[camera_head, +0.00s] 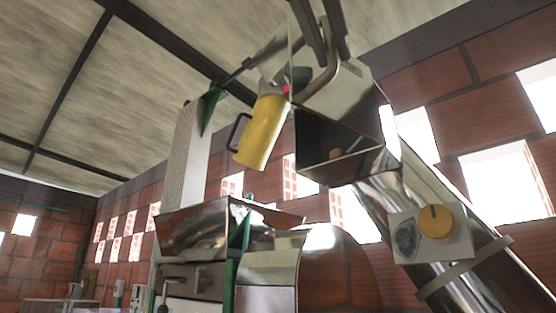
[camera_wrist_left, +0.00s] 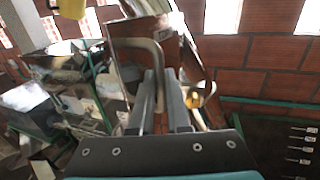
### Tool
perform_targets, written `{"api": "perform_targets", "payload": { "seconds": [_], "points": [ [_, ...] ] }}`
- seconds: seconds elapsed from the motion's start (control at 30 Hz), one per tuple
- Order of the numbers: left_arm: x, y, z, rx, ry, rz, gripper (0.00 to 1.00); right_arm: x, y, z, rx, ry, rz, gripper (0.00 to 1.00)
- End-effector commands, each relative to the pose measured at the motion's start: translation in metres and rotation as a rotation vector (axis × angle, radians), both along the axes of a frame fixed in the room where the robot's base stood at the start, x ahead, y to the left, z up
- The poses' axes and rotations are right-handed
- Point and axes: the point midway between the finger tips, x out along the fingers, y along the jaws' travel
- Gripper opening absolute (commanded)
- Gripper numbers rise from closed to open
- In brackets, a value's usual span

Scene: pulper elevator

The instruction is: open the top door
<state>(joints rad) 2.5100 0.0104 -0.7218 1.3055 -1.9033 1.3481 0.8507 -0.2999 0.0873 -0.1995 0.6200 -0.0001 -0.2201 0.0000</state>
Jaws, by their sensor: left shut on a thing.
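The top door (camera_head: 352,88) is a shiny metal panel above the open mouth of the metal box at the top of the chute. It stands raised, and the dark inside of the box (camera_head: 325,142) shows below it. A bent tube handle (camera_head: 322,82) is on the door. My left gripper (camera_head: 336,60) comes in from the top of the head view and is shut on this handle. In the left wrist view, the fingers (camera_wrist_left: 164,100) meet the handle (camera_wrist_left: 150,46) with the door panel (camera_wrist_left: 125,30) behind. My right gripper is not in view.
A metal hopper (camera_head: 195,230) stands below. Brick walls surround the machine.

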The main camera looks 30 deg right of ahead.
Motion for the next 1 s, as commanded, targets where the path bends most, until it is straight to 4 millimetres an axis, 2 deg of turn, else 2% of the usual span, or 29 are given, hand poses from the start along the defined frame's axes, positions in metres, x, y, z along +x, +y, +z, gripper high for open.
{"api": "perform_targets", "payload": {
  "seconds": [0.37, 0.6, 0.63, 0.7, 1.0],
  "points": [
    [-0.004, 0.001, 0.002, -0.006, -0.004, 0.025, 0.00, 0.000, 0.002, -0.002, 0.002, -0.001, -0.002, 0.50],
    [-0.004, 0.001, 0.002, -0.006, -0.004, 0.025, 0.00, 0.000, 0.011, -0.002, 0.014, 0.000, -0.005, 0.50],
    [-0.004, 0.001, 0.003, -0.007, -0.004, 0.025, 0.18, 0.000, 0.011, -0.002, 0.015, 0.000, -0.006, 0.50],
    [-0.004, 0.001, 0.002, -0.006, -0.004, 0.025, 0.26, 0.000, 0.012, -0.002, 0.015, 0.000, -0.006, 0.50],
    [-0.005, 0.002, 0.001, -0.003, -0.001, 0.025, 0.27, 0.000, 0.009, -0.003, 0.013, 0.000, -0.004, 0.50]
  ]
}}
